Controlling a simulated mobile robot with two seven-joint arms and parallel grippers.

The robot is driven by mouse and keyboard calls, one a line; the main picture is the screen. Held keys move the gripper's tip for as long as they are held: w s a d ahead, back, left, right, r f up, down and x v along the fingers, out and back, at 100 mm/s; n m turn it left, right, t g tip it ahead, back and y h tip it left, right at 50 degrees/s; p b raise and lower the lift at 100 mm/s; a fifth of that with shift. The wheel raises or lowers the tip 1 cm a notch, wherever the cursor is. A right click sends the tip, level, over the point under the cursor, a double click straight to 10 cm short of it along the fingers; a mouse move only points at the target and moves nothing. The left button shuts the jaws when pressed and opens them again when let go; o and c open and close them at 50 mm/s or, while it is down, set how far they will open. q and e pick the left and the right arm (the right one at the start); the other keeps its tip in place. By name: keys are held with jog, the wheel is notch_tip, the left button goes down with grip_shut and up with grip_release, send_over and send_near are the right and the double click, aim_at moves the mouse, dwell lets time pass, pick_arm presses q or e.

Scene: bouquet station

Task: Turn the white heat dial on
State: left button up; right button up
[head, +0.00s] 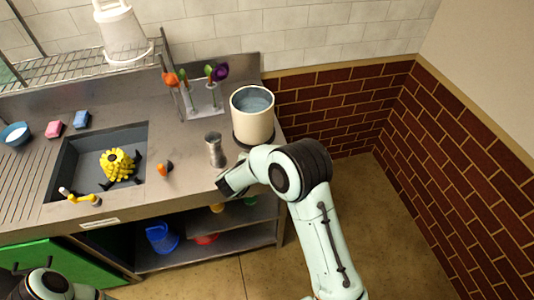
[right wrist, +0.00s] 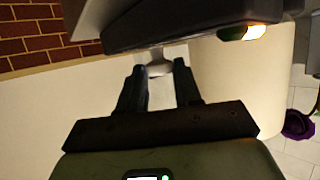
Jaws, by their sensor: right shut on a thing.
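The heat dial (right wrist: 158,68), pale grey-white, shows in the right wrist view on the edge of a dark heater unit (right wrist: 185,22). My right gripper (right wrist: 163,80) has its fingertips on either side of it and is shut on it. In the head view my right gripper (head: 224,188) is at the counter's front edge, below the cream pot (head: 252,122), and my arm hides the dial. A small light on the heater's edge (right wrist: 250,33) glows white-orange with a green part beside it. My left gripper is out of view; only part of that arm shows at bottom left.
A grey metal shaker (head: 215,150) stands left of the pot. A flower rack (head: 203,100) is behind it. A sink (head: 75,160) holds a yellow flower (head: 117,165). A small orange item (head: 165,168) lies on the counter (head: 185,190). A brick wall (head: 450,150) is at right.

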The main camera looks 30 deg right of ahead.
jog(key=o, duration=1)
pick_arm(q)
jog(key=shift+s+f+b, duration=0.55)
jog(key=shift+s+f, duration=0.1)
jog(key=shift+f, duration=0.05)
pick_arm(e)
jog(key=v, duration=1.3)
jog(key=shift+a, duration=0.15)
